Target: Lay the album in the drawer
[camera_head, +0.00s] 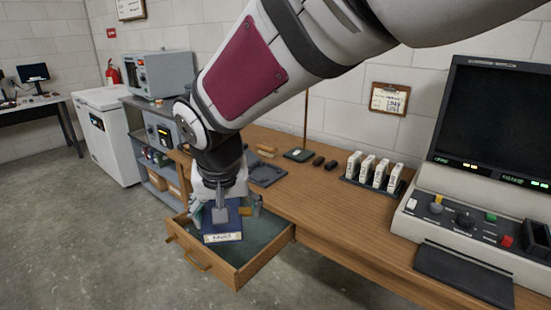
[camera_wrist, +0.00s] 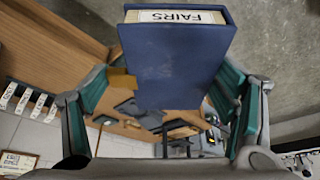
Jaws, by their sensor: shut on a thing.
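The album (camera_head: 222,222) is a dark blue, book-like thing with a white label at its lower edge. In the wrist view the album (camera_wrist: 176,65) fills the middle top, and its label reads "FAIRS". My gripper (camera_head: 225,200) is shut on it, with a green-padded finger on each side. The drawer (camera_head: 246,271) is a pulled-out wooden one with a green-lined floor. The album is over the drawer's opening in the head view; I cannot tell how far it is above the floor. My gripper and the album hide part of the drawer's inside.
The wooden desk (camera_head: 318,205) runs along the wall behind the drawer. A rack of white boxes (camera_head: 374,171) and a large console (camera_head: 480,190) stand on its right part. A grey shelf unit (camera_head: 160,165) is to the left. The floor in front is clear.

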